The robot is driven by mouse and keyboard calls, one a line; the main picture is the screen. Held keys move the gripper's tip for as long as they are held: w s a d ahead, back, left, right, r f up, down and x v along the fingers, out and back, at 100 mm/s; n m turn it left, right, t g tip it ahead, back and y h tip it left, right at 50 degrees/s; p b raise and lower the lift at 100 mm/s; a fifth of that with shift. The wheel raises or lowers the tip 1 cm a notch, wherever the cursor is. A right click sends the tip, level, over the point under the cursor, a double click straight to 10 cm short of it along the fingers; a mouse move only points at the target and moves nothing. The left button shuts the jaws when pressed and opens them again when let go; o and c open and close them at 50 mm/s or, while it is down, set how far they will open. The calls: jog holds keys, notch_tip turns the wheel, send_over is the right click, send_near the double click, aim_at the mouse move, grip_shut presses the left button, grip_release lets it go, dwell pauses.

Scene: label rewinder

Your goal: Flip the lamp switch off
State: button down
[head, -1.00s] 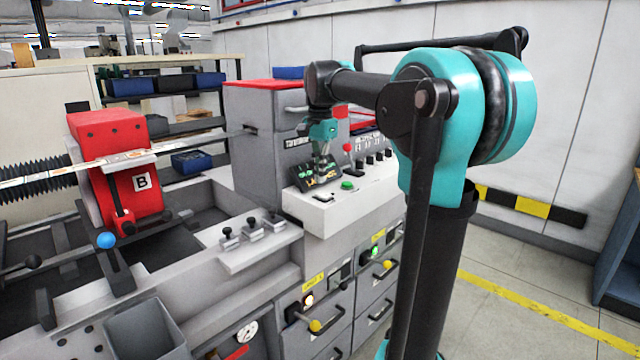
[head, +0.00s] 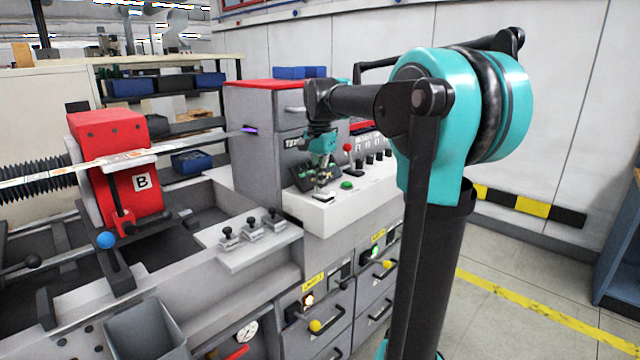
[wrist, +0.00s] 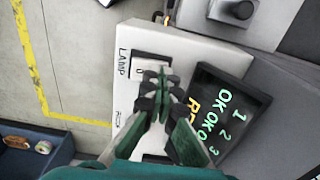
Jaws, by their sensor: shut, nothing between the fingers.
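The lamp switch (wrist: 139,71) is a rocker in a dark frame on the white panel, beside the word LAMP. Its end marked 0 shows in the wrist view; part is hidden by my fingers. My gripper (wrist: 162,76) is shut and empty, its fingertips over the right part of the switch. I cannot tell whether they touch it. In the head view my gripper (head: 322,190) points down at the front of the white panel, and the switch (head: 323,198) is small beneath it. A purple glow (head: 249,129) shows at the grey cabinet's left side.
A tilted dark display (wrist: 222,105) with green and yellow text stands right beside my fingers. A green button (head: 347,185), a red-knobbed lever (head: 348,147) and several black knobs sit farther along the panel. Clear floor (head: 500,275) lies at the right.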

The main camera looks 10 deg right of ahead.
jog(key=shift+s+d, duration=0.1)
jog(key=shift+s+d+r, duration=0.2)
jog(key=shift+s+d, duration=0.15)
jog(key=shift+s, duration=0.15)
jog(key=shift+r, duration=0.1)
jog(key=shift+w+r, duration=0.1)
jog(key=shift+r, duration=0.15)
notch_tip(320, 180, up, 13)
jog(key=w+a, duration=0.1)
jog(key=shift+w+a, duration=0.15)
jog(key=shift+w, duration=0.15)
